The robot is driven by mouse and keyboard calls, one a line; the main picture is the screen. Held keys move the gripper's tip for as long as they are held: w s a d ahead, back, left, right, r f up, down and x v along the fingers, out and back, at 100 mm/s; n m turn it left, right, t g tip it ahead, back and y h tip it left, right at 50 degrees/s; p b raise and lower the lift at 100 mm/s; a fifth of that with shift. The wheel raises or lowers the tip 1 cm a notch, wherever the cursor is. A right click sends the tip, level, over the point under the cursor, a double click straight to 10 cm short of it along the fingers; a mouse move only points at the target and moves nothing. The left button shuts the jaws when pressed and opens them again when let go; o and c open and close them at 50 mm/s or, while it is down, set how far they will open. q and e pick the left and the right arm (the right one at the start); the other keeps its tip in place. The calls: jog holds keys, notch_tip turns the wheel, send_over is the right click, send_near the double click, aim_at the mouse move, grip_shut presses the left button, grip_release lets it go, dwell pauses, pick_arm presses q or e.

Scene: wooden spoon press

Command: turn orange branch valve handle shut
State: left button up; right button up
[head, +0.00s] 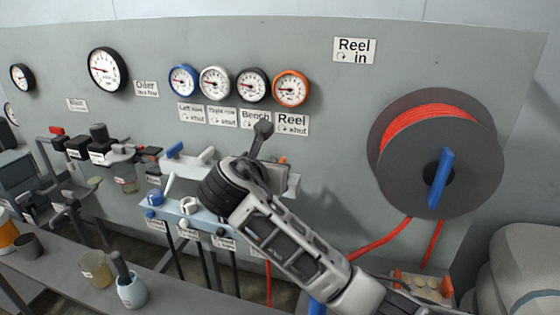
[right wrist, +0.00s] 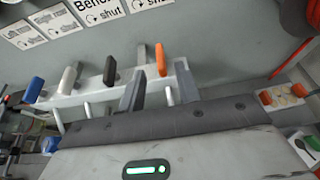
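The orange branch valve handle (right wrist: 160,59) stands on the white manifold (right wrist: 60,98), at the right end of a row of handles. In the head view only a bit of its orange (head: 283,160) shows behind my right arm. My right gripper (right wrist: 158,88) is open. Its two fingers reach toward the manifold, with the orange handle between them in the picture; I cannot tell whether they touch it. In the head view my right wrist (head: 222,186) covers much of the valve row. My left gripper is not in view.
Blue (right wrist: 33,90), beige (right wrist: 69,77) and black (right wrist: 110,69) handles stand left of the orange one. A "Reel shut" label (head: 292,124) is on the wall under an orange-rimmed gauge (head: 291,88). A hose reel (head: 480,145) hangs at right. A bench (head: 60,275) with cups is lower left.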

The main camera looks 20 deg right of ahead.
jog(key=x, duration=0.8)
jog(key=shift+c, duration=0.3)
grip_shut()
